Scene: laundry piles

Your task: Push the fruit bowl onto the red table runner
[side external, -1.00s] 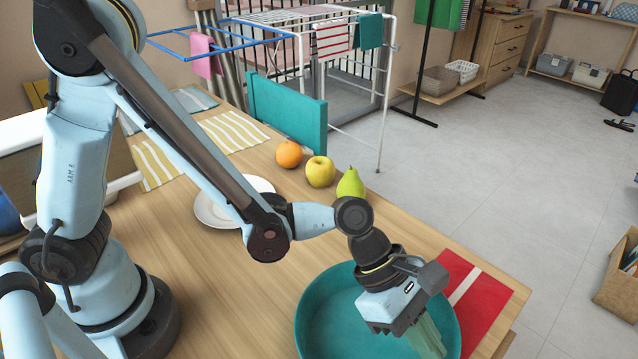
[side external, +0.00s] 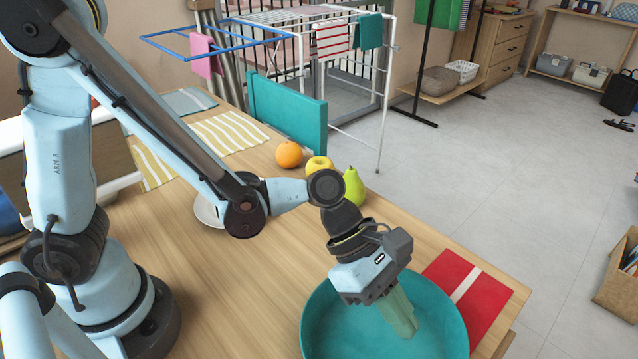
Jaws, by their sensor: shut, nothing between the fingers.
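The fruit bowl is a wide, empty teal bowl (side external: 440,325) at the bottom of the side view, cut off by the lower edge. The red table runner (side external: 487,296) with a white stripe lies at the table's right edge, just right of the bowl. The bowl's rim hides part of the runner, so I cannot tell whether any of the bowl rests on it. My gripper (side external: 405,328) points down over the bowl's interior, its fingers shut and empty. I cannot tell whether the fingertips touch the bowl.
An orange (side external: 289,154), a yellow apple (side external: 319,164) and a green pear (side external: 353,187) stand along the table's far edge. A white plate (side external: 207,211) is partly hidden behind my arm. Striped cloths (side external: 225,132) lie at the back left. Bare wood lies left of the bowl.

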